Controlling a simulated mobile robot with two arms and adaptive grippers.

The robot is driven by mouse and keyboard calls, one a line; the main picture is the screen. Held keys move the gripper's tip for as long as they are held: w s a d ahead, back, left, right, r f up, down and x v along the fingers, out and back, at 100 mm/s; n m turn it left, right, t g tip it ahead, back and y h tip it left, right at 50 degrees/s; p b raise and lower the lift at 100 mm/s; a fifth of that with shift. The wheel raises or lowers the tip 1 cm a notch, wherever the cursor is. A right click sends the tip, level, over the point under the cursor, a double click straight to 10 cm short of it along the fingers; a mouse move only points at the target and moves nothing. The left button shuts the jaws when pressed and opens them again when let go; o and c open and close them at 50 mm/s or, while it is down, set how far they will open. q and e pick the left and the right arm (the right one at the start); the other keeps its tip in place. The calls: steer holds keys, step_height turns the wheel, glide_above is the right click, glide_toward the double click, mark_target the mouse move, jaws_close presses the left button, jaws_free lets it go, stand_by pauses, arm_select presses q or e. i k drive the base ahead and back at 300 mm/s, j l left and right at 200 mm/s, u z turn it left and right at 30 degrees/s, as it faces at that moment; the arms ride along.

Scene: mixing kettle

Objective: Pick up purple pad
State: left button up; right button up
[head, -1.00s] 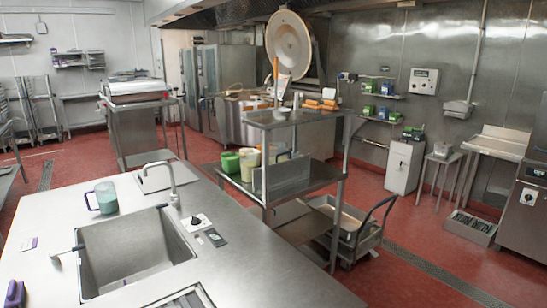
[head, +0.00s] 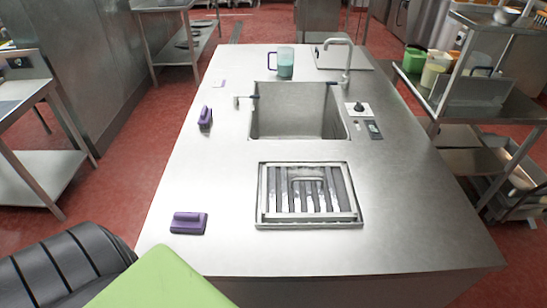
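A purple pad (head: 188,223) with a raised grip on top lies flat near the front left corner of the steel counter (head: 400,215). A second purple pad-like object (head: 205,117) sits farther back along the left edge, left of the sink. Neither of my grippers shows in the head view.
A sink (head: 295,112) with a tap (head: 346,60) and a metal grate (head: 308,195) are set in the counter. A mug (head: 285,62) stands behind the sink. A black ribbed thing (head: 60,268) and a flat green thing (head: 160,283), both unclear, fill the lower left.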

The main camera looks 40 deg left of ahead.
mark_target(182, 221)
steer(key=u, duration=1.95)
